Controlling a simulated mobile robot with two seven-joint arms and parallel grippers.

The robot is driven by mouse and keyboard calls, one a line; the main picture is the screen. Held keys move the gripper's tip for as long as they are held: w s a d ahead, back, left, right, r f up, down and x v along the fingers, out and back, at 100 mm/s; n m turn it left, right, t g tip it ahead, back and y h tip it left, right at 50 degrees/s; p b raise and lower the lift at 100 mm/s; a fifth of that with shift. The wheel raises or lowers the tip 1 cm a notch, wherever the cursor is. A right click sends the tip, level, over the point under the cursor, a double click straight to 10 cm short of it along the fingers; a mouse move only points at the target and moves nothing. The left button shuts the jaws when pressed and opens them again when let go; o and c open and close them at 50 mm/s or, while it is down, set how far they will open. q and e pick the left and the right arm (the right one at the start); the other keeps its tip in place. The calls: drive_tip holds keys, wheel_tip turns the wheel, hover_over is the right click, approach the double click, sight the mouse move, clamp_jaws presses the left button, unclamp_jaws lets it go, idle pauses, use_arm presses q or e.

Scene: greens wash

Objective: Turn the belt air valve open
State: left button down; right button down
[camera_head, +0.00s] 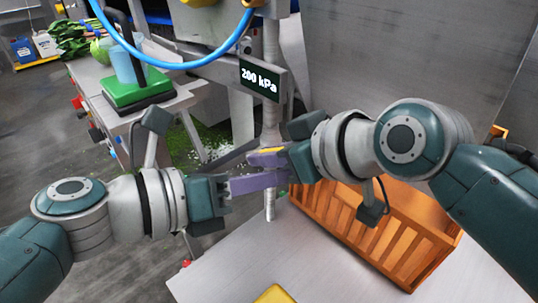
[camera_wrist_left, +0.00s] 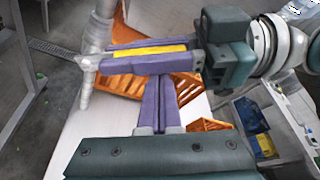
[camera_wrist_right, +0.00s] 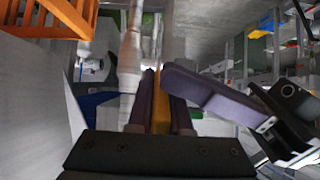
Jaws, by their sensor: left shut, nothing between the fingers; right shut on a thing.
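The belt air valve's yellow lever (camera_head: 266,150) lies roughly level, crosswise to the grey vertical pipe (camera_head: 270,100). My right gripper (camera_head: 252,158) is shut on this lever. The lever shows as a yellow strip between the purple fingers in the left wrist view (camera_wrist_left: 150,50) and in the right wrist view (camera_wrist_right: 160,112). The fingers hide much of the lever and its joint with the pipe. My left gripper (camera_head: 286,178) is shut and empty, just below the right fingers. I cannot tell whether the two grippers touch. A display (camera_head: 262,80) beside the pipe reads 200 kPa.
An orange slatted crate (camera_head: 400,235) stands on the pale table (camera_head: 330,275) beneath my right arm. A yellow object (camera_head: 274,294) lies at the table's near edge. A blue hose (camera_head: 185,66) loops across the top. A green-topped scale (camera_head: 135,92) stands at back left.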

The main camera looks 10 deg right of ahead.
use_arm(q)
drive_tip(key=shift+w+a+r, duration=0.2)
drive_tip(key=shift+w+r, duration=0.25)
drive_tip(key=shift+r, duration=0.25)
use_arm(e)
drive_tip(key=shift+s+d+f, duration=0.1)
drive_tip(key=shift+s+f, duration=0.05)
drive_tip(key=shift+f, duration=0.15)
drive_tip(key=c, duration=0.8)
unclamp_jaws()
drive_tip(key=shift+c, duration=0.2)
use_arm(q)
drive_tip(key=shift+w+a+r+n, duration=0.1)
drive_tip(key=shift+w+n, duration=0.05)
drive_tip(key=shift+n, duration=0.15)
use_arm(e)
drive_tip(key=shift+s, duration=0.1)
drive_tip(key=shift+w+r+v, duration=0.2)
drive_tip(key=shift+r+v, duration=0.05)
drive_tip(key=shift+v, duration=3.65)
drive_tip(key=s+d+f+m+g+h, duration=0.2)
drive_tip(key=s+d, duration=0.3)
drive_tip(key=s, duration=0.5)
drive_tip(key=s+d+f+m+g+h, duration=0.3)
drive_tip(key=s+d+h, duration=0.1)
drive_tip(key=s, duration=0.7)
drive_tip(key=shift+d, duration=0.6)
